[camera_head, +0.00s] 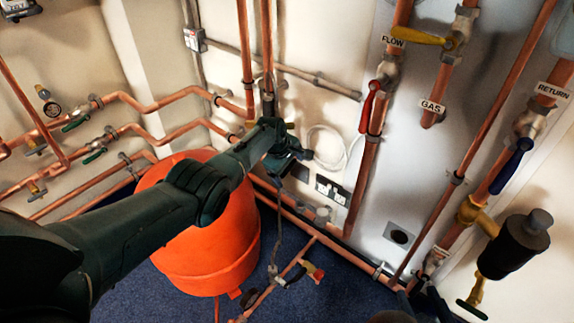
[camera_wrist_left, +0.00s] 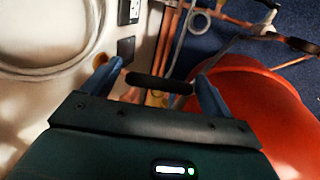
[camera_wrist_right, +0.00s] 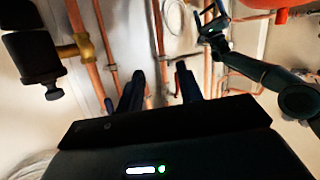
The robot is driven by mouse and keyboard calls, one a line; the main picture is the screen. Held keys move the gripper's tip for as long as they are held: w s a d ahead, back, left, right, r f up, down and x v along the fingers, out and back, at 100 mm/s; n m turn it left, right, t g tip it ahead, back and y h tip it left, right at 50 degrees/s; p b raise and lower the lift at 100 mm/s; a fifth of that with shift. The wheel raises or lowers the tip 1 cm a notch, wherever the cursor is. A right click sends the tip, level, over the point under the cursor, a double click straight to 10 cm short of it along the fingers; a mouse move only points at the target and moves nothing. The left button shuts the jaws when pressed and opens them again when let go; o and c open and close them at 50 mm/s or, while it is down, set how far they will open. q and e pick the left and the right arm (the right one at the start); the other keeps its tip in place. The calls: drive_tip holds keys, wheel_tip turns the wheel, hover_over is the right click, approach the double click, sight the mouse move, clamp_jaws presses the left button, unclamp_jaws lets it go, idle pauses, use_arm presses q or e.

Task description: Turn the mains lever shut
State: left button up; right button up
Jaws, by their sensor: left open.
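A dark lever bar (camera_wrist_left: 160,84), which I take for the mains lever, lies crosswise between my left fingers in the left wrist view. A small yellowish part and copper pipe show behind it. My left gripper (camera_wrist_left: 158,78) is open, one blue finger near each end of the bar; I cannot tell whether they touch it. In the head view my left gripper (camera_head: 290,153) is at the wall pipes above the orange drum, and the lever there is hidden or too dark to make out. My right gripper (camera_wrist_right: 160,82) is open and empty, facing the wall pipes.
The orange drum (camera_head: 207,245) stands below my left arm. Red (camera_head: 369,106), yellow (camera_head: 417,36) and blue (camera_head: 512,165) levers sit on pipes to the right; green-handled valves (camera_head: 95,155) are at left. A black canister (camera_head: 514,244) juts out at right.

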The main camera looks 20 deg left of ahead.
use_arm(q)
drive_tip(key=shift+r+p, duration=0.3)
drive_tip(key=p+v, duration=0.7)
drive_tip(key=v, duration=0.1)
drive_tip(key=shift+r+p, duration=0.1)
drive_tip(key=shift+p, duration=0.25)
drive_tip(key=shift+p+v, duration=0.95)
drive_tip(key=shift+v, duration=1.25)
use_arm(e)
wheel_tip(320, 180, up, 7)
drive_tip(key=s+d+m+h, duration=0.1)
drive_tip(key=d+m, duration=0.1)
drive_tip(key=m, duration=0.1)
drive_tip(key=shift+s+r, duration=0.15)
drive_tip(key=shift+s, duration=0.2)
use_arm(q)
drive_tip(key=shift+s+a, duration=0.1)
drive_tip(key=shift+s, duration=0.05)
use_arm(e)
drive_tip(key=shift+d, duration=0.1)
